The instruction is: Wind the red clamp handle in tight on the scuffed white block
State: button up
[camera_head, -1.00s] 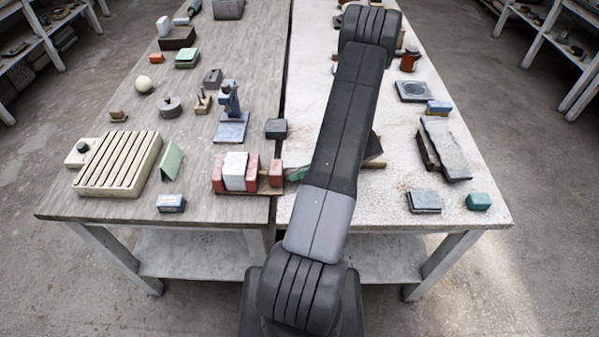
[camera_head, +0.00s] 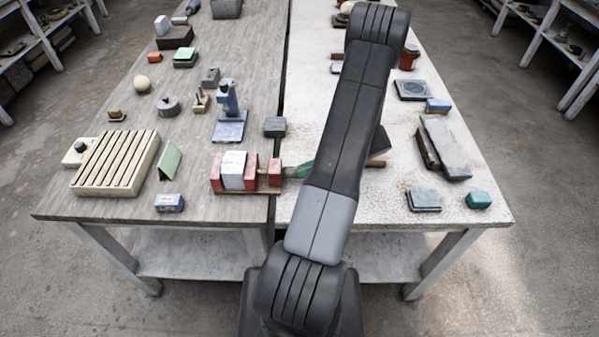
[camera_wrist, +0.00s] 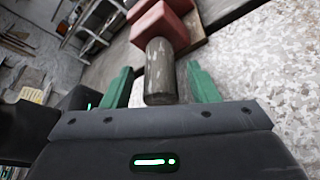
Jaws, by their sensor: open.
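The clamp (camera_head: 275,173) has red blocks on a brown base and stands near the front edge of the left table. The scuffed white block (camera_head: 233,170) sits between two of its red blocks. A worn grey-brown cylindrical handle (camera_head: 291,172) sticks out right from the clamp's right-hand red block; only its red end block (camera_wrist: 160,28) looks red. In the wrist view the handle (camera_wrist: 159,70) lies between the green fingers of my gripper (camera_wrist: 161,86). The fingers are open, with a visible gap on each side. My arm hides part of the gripper in the head view.
A blue stand (camera_head: 229,125) and a dark block (camera_head: 275,127) stand behind the clamp. A green wedge (camera_head: 170,160), a small blue box (camera_head: 169,203) and a slatted cream tray (camera_head: 115,165) are to its left. A narrow gap separates the two tables.

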jog(key=b+v, duration=0.2)
jog(key=v, duration=0.9)
jog(key=shift+d, duration=0.1)
